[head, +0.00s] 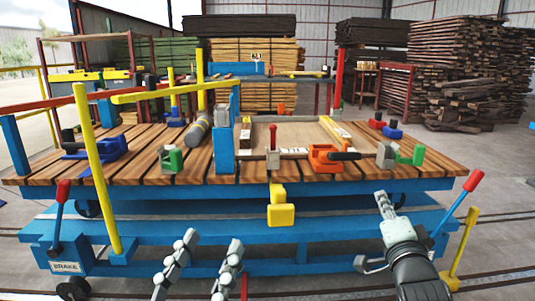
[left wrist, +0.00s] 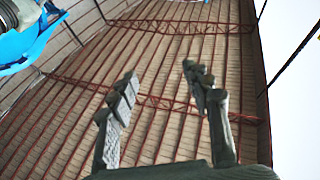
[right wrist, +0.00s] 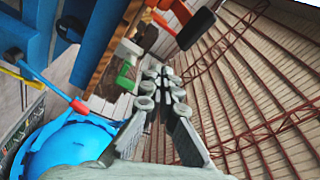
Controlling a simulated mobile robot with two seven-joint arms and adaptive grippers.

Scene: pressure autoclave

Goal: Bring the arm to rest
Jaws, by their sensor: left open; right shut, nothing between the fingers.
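My left gripper (head: 208,250) is open and empty at the bottom of the head view, in front of the blue lower frame of the trolley. In the left wrist view the two fingers of my left gripper (left wrist: 162,85) stand apart, with the ceiling behind them. My right gripper (head: 384,202) is shut and empty in front of the trolley's right part, below the level of the slatted top. In the right wrist view the fingertips of my right gripper (right wrist: 162,75) meet, with nothing between them.
The trolley's slatted wooden top (head: 105,165) carries several clamps, including an orange clamp (head: 325,157). A yellow post (head: 95,170) rises at front left. Red-handled levers stand at the left (head: 60,215) and right (head: 462,200); the right one is near my right arm. Timber stacks (head: 460,65) stand behind.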

